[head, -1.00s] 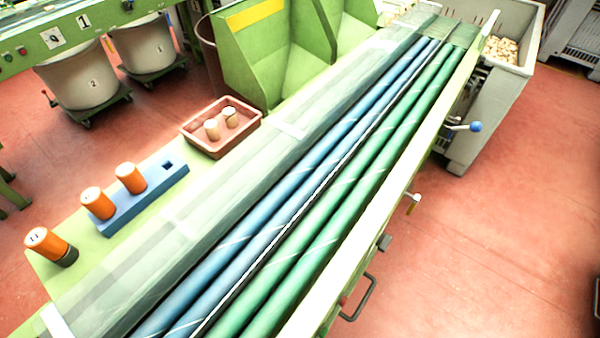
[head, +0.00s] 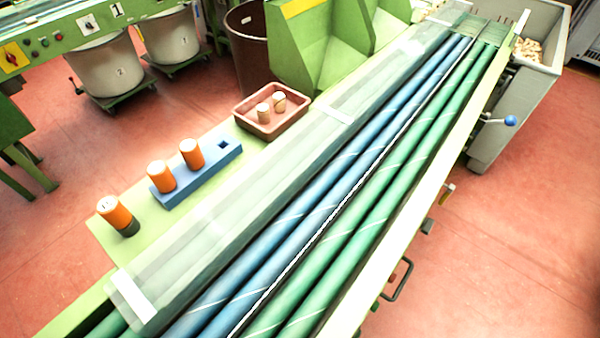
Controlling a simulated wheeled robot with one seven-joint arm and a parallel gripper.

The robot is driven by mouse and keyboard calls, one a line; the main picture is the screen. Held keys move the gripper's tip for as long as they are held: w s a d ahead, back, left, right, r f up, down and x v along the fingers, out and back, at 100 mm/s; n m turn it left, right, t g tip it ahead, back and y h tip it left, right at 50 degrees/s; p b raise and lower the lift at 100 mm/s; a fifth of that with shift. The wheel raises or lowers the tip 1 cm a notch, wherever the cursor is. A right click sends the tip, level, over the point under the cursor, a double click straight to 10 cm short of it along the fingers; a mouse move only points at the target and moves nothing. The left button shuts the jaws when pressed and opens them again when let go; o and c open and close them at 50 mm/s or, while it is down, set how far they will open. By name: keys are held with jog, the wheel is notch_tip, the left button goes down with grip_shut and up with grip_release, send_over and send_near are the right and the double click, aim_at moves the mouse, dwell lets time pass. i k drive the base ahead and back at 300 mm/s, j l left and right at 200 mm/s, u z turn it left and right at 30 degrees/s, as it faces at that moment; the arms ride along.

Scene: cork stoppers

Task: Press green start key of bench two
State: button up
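At the upper left, a green machine front carries a control panel with a red rotary switch on a yellow plate (head: 12,56). Beside the switch is a short row of small round buttons (head: 44,41), with what looks like a green one (head: 58,37) at its right end. They are too small to read any marking. To their right are a white plate (head: 87,25) and a plate reading 1 (head: 117,10). I cannot tell which bench this panel belongs to. My gripper is not in view.
A near machine with blue and green rollers (head: 350,190) runs diagonally across the view. Its side shelf holds orange cylinders (head: 161,176), a blue block (head: 205,180) and a reddish tray (head: 243,122) with corks. Grey bins (head: 105,70) stand below the panel. Red floor (head: 90,140) is free at left.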

aim_at(376, 305)
jog(key=l+u, duration=0.15)
jog(key=k+l, duration=0.1)
jog(key=l, duration=0.2)
jog(key=l+z, duration=0.1)
jog(key=l, duration=0.2)
jog(key=k+l+u, duration=0.1)
jog(key=k+u, duration=0.4)
